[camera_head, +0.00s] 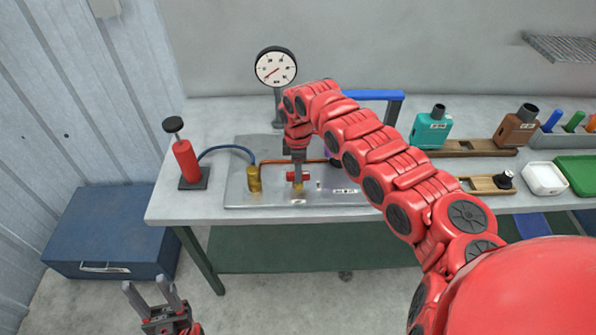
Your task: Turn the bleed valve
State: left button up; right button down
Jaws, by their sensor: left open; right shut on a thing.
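The bleed valve (298,186) is a small brass body with a red handle on the grey plate (240,198) on the workbench. My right arm reaches in from the right, and my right gripper (298,172) points down over the valve, shut on its red handle. The fingertips are small in view and partly merge with the handle. My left gripper (150,295) is open and empty at the bottom left, in front of the bench and apart from it. A round pressure gauge (275,67) stands behind my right wrist.
A red hand pump (186,160) with a blue hose to a brass fitting (254,179) stands at the bench's left. Bottles, teal (431,128) and brown (516,126), and a white tray (545,179) are at right. A blue toolbox (115,230) is on the floor.

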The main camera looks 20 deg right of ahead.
jog(key=c, duration=0.7)
grip_release()
jog(key=shift+r, duration=0.1)
jog(key=shift+r, duration=0.25)
jog(key=shift+r+b, duration=1.85)
jog(key=shift+r, duration=6.55)
jog(key=shift+f, duration=0.1)
